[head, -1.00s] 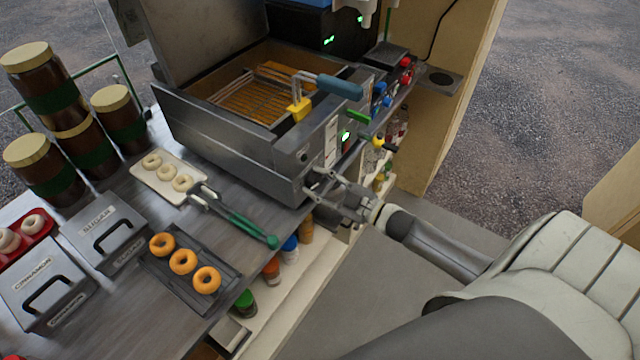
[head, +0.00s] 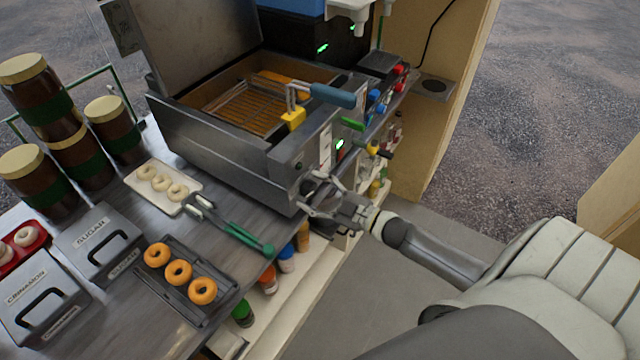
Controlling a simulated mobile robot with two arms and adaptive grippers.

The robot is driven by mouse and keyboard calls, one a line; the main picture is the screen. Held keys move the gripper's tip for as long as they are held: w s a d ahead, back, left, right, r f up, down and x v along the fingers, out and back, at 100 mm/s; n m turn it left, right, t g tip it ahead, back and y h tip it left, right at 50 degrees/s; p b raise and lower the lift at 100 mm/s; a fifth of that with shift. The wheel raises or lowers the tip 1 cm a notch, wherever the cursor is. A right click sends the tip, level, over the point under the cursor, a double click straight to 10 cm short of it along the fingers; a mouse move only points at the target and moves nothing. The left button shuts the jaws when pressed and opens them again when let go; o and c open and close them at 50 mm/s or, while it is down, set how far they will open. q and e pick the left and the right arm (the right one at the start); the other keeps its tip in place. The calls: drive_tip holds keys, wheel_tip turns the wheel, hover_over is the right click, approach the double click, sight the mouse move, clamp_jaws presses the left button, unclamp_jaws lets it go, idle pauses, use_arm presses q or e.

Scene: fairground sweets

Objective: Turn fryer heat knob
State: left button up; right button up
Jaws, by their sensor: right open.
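The fryer (head: 215,150) is a steel box with its lid raised and a basket inside. Its front panel carries a small green display (head: 340,144). A small dark round knob (head: 298,166) sits on the panel's near end; its markings are too small to read. My right gripper (head: 313,192) is open and empty, just in front of the panel's lower near corner and slightly below the knob. Its fingers point towards the fryer; I cannot tell whether they touch it. My left gripper is out of view.
Tongs (head: 232,228), a tray of pale doughnuts (head: 194,184) and a rack of browned doughnuts (head: 187,312) lie on the counter. Bottles stand on a shelf below. The floor at right is clear.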

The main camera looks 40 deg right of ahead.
drive_tip(key=v, duration=1.2)
idle(0.3)
drive_tip(key=s+d+f+m+g+h, duration=0.1)
drive_tip(key=s+f+m+g+h, duration=0.15)
drive_tip(key=f, duration=0.75)
drive_tip(key=s+f+m+g+h, duration=0.2)
drive_tip(key=s+f, duration=0.2)
drive_tip(key=f, duration=0.5)
drive_tip(key=s+d+f+m+g+h, duration=0.1)
drive_tip(key=s+f+m+g+h, duration=0.15)
drive_tip(key=f, duration=0.75)
drive_tip(key=s+a+f+g, duration=0.3)
drive_tip(key=s+a+f, duration=0.2)
drive_tip(key=s, duration=0.3)
drive_tip(key=s+a+f+m+g+b, duration=0.1)
drive_tip(key=s+a+f+g, duration=0.1)
drive_tip(key=s+a+f, duration=0.3)
drive_tip(key=s+a+f+m+g, duration=0.1)
drive_tip(key=s+a+f+g, duration=0.2)
drive_tip(key=s+a+f, duration=0.2)
drive_tip(key=s+f, duration=0.3)
drive_tip(key=s, duration=0.3)
drive_tip(key=shift+s+a+g+b, duration=0.15)
drive_tip(key=shift+a+g+b, duration=0.1)
drive_tip(key=shift+g+b, duration=0.1)
